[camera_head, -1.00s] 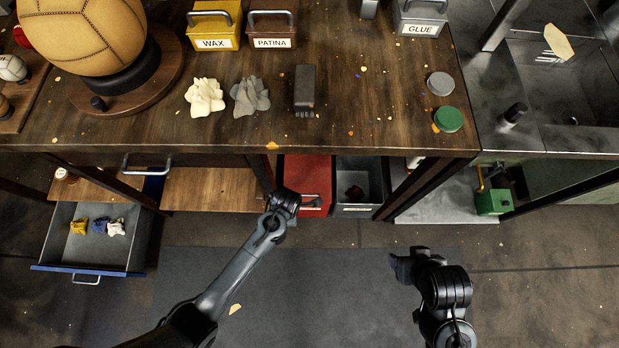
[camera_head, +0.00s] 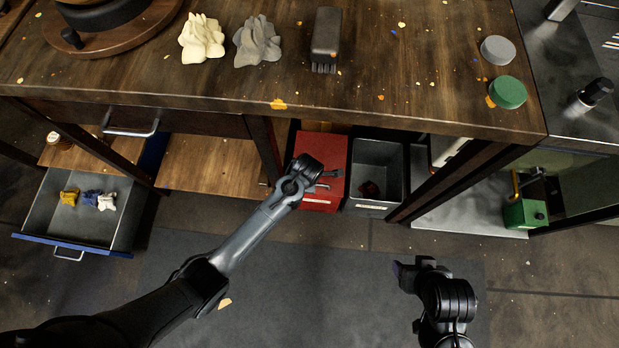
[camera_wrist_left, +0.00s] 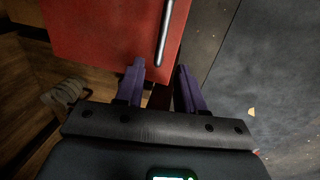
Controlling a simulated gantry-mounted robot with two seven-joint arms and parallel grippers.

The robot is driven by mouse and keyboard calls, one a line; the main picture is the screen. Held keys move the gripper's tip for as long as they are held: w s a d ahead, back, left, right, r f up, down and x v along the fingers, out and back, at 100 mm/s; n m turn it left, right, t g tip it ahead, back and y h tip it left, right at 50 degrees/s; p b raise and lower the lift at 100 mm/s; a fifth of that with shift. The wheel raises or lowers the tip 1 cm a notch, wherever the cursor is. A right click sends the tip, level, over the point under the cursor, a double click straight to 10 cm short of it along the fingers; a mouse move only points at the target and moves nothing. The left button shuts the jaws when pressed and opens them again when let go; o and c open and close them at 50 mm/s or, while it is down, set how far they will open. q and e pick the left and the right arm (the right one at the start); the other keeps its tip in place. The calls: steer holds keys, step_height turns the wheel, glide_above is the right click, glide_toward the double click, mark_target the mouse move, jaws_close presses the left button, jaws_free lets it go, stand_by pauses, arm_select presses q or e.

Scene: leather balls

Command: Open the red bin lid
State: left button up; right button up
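The red bin (camera_head: 335,150) stands on the floor under the workbench, with its lid shut. In the left wrist view its red lid (camera_wrist_left: 95,30) fills the upper left, with a metal bar handle (camera_wrist_left: 168,30) along its right side. My left gripper (camera_wrist_left: 158,82) is open and empty. Its two purple fingers are apart, and the handle's near end lies just ahead, between their tips. In the head view my left wrist covers part of the bin's left side. My right gripper (camera_head: 402,275) is away from the bin, low on the right; its finger gap cannot be made out.
A grey open bin (camera_head: 376,152) with a dark red item stands right of the red bin. The workbench edge (camera_head: 270,108) overhangs both.

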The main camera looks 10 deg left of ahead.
arm_select(q)
steer(key=shift+w+f+b, duration=0.25)
steer(key=shift+f+b, duration=0.3)
steer(key=shift+f, duration=0.5)
steer(key=shift+w+f+b, duration=0.2)
steer(key=shift+f+b, duration=0.35)
steer(key=shift+f, duration=0.5)
steer(key=shift+c, duration=0.5)
jaws_close()
steer(key=shift+r, duration=0.1)
